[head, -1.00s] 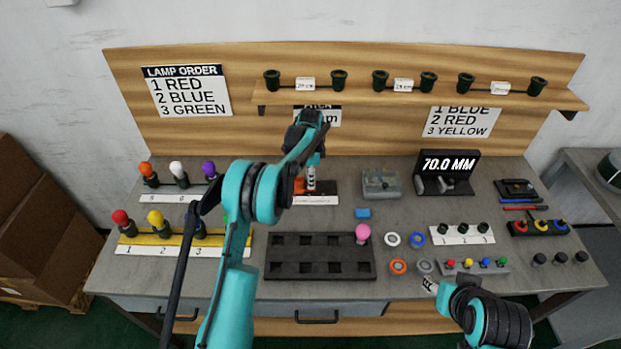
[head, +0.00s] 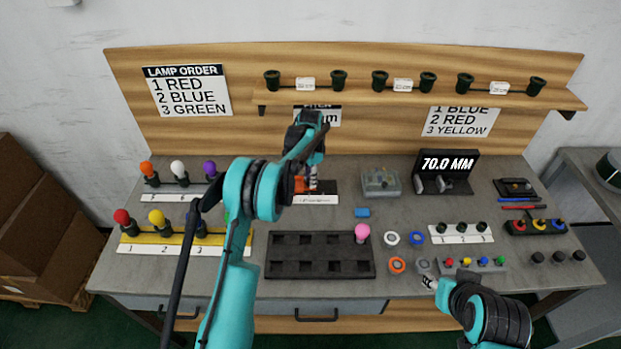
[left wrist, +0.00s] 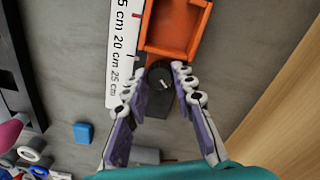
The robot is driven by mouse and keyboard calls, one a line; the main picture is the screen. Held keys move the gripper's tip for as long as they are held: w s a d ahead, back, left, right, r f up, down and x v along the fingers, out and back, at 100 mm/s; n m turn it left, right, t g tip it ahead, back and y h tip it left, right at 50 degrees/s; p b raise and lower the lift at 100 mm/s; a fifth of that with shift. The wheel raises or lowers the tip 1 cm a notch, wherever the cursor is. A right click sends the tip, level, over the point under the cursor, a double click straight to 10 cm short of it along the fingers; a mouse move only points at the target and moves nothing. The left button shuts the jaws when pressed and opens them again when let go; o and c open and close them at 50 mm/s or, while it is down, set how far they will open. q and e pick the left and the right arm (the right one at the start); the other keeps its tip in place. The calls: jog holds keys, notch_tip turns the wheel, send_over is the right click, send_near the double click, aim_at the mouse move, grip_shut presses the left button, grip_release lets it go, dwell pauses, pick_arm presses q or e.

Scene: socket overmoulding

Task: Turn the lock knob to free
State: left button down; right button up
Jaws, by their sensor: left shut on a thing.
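The lock knob (left wrist: 160,79) is a dark round knob with a white mark, at the end of an orange sliding stop (left wrist: 172,30) beside a white centimetre scale (left wrist: 122,45). My left gripper (left wrist: 165,82) has its fingers on both sides of the knob and is shut on it. In the head view my left gripper (head: 312,183) is low over the fixture at the back middle of the bench, and hides the knob there. My right gripper (head: 430,283) is by the bench's front edge, away from the fixture; its jaw state is unclear.
A clear-lidded grey box (head: 380,182) and a 70.0 MM display (head: 447,163) stand right of the fixture. A blue block (head: 362,213) lies in front. A black tray (head: 290,268) and lamp racks (head: 130,248) fill the front and left.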

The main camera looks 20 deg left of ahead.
pick_arm(q)
jog(key=c, duration=1.2)
grip_release()
jog(key=shift+r, duration=3.95)
jog(key=shift+r, duration=0.1)
